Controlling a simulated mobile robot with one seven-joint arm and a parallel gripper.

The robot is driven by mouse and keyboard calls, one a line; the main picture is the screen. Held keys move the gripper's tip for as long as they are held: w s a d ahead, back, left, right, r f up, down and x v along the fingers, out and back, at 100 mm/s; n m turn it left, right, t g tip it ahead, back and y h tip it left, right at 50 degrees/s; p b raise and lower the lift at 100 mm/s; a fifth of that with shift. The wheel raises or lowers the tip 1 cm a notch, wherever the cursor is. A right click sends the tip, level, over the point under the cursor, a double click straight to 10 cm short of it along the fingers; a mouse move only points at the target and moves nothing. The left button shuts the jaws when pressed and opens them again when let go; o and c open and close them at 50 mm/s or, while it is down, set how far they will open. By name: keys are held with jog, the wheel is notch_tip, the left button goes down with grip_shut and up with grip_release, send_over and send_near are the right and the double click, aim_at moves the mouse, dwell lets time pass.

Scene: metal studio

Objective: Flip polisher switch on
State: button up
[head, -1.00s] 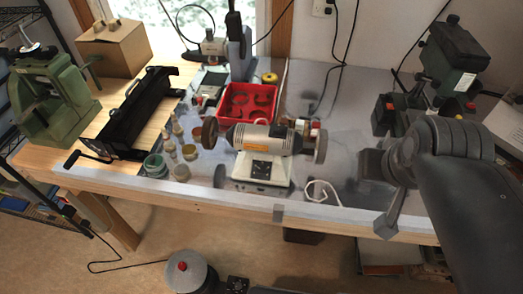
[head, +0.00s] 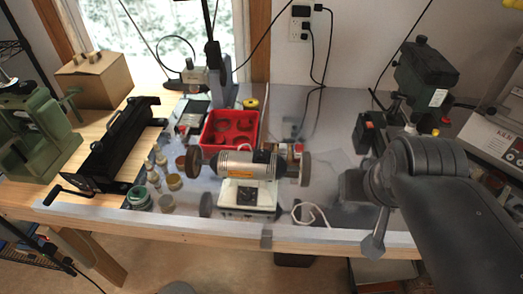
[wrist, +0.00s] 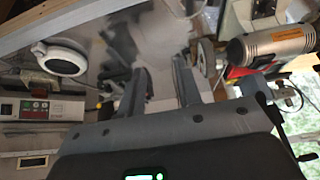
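The polisher (head: 247,165) stands on the grey bench top, a silver cylinder with an orange label and a dark wheel at each end. Its white base has a dark front panel (head: 247,196); the switch is too small to make out. In the wrist view the polisher (wrist: 280,42) shows at the upper right, with one wheel close to the right finger in the picture. My gripper (wrist: 160,68) has its two dark fingers apart with nothing between them. In the head view my arm is right of the polisher, apart from it, and the fingertips are not clear.
A red tray (head: 229,130) sits behind the polisher. A green machine (head: 425,75) is at the back right. The bench between polisher and arm is mostly clear.

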jog(key=shift+w+a+r, duration=0.1)
jog(key=shift+w+r, duration=0.05)
jog(key=shift+r, duration=0.05)
jog(key=shift+c, duration=0.8)
jog(key=w+a+r+n+g, duration=0.1)
jog(key=w+a+r+n, duration=0.2)
jog(key=w+n, duration=0.1)
jog(key=w+a+r+n+g, duration=0.2)
jog(key=w+a+r+n, duration=0.2)
jog(key=shift+r+y, duration=0.1)
jog(key=shift+y, duration=0.2)
grip_shut()
jog(key=w+a+r+n+g, duration=0.3)
jog(key=w+a+n, duration=0.4)
jog(key=a+n, duration=0.3)
jog(key=shift+w+a+r+g, duration=0.4)
jog(key=shift+a+g, duration=0.1)
jog(key=shift+a, duration=0.65)
